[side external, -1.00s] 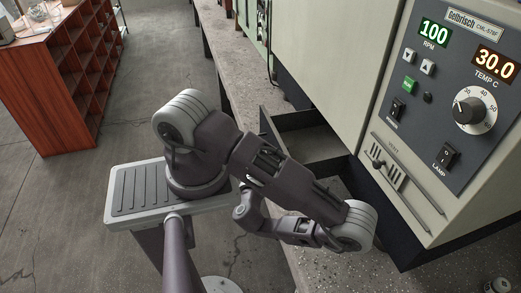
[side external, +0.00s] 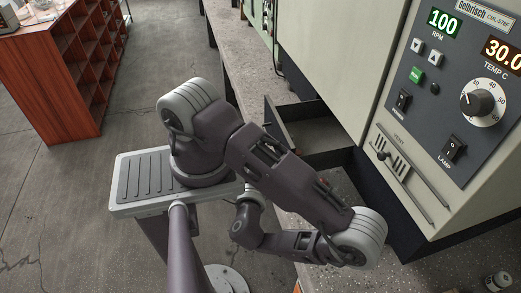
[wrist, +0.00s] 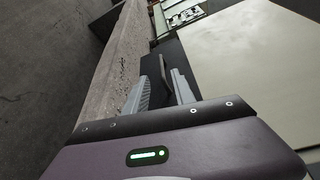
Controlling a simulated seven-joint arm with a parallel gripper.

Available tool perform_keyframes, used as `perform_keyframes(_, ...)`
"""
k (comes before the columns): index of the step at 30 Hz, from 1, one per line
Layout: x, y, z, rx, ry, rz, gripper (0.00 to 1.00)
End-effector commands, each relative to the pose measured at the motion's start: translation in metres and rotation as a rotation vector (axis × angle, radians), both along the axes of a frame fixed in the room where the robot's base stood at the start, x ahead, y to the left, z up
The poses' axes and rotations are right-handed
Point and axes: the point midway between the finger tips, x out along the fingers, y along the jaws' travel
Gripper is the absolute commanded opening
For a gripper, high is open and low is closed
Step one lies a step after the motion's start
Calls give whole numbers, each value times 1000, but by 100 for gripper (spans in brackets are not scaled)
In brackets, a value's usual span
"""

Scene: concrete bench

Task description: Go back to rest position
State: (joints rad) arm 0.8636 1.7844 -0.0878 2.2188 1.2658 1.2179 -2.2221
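A pale incubator with a control panel (side external: 440,125) stands on the concrete bench (side external: 247,75). A dark open drawer (side external: 281,128) juts out below it, close behind my arm. A reddish wooden shelf (side external: 45,85) stands at the left. Floor between is clear.

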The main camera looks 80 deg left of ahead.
Motion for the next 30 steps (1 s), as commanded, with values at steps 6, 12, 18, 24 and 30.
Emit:
perform_keyframes(6,0,0,0,0,0,0,31)
perform_keyframes(12,-1,-4,-6,-26,21,30,31)
perform_keyframes(18,12,-85,-39,-391,273,274,31)
perform_keyframes(24,47,-110,63,-629,221,439,31)
perform_keyframes(30,46,-117,159,-951,125,521,31)
